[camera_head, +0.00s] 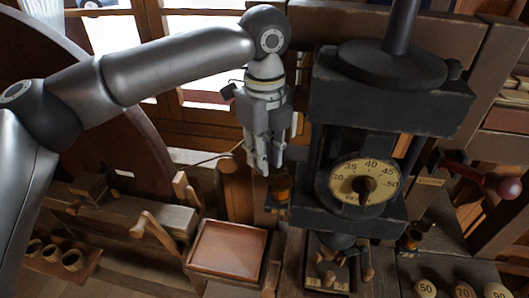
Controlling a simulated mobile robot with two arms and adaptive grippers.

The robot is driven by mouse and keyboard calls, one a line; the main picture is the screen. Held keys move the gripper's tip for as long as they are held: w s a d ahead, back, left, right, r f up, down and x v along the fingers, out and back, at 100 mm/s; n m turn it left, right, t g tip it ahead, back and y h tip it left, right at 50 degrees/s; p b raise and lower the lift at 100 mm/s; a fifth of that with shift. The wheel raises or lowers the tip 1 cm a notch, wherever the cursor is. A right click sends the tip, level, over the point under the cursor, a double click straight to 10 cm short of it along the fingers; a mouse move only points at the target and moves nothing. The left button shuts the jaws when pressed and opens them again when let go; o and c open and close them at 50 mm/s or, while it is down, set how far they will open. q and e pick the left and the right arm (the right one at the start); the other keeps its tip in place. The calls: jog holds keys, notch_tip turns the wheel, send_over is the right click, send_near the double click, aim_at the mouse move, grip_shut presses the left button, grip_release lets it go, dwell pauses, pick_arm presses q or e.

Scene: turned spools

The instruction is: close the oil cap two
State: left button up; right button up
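My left gripper (265,158) points down in the middle of the view, just left of the dark press-like machine (391,105). Its fingertips are close above a small amber and brass fitting (281,184) on the machine's left side; I cannot tell whether they touch it. A second small brass fitting (409,239) stands at the machine's lower right. Either could be an oil cup with its cap, but no number shows, and the lids are too small to read as open or shut. The spread of my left fingers is unclear. My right gripper is out of view.
A pale round dial (364,183) faces out from the machine. A red-knobbed handle (507,188) sticks out at right. A shallow wooden tray (228,249) and a wooden crank (150,225) are at lower left. Numbered round weights (461,290) stand at lower right.

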pick_arm(q)
grip_shut()
jog(key=shift+s+n, duration=0.1)
jog(key=shift+n, duration=0.3)
jog(key=n, duration=0.2)
jog(key=s+n, duration=0.1)
jog(key=n, duration=0.1)
jog(key=shift+s+d, duration=0.2)
jog(key=shift+s+d+n, duration=0.15)
jog(key=shift+s+n, duration=0.1)
jog(key=shift+n, duration=0.7)
jog(key=shift+s+d+n, duration=0.15)
jog(key=shift+s+n, duration=0.1)
jog(key=shift+n, duration=0.7)
jog(key=shift+r, duration=0.1)
jog(key=o, duration=0.5)
grip_release()
jog(key=shift+s, duration=0.1)
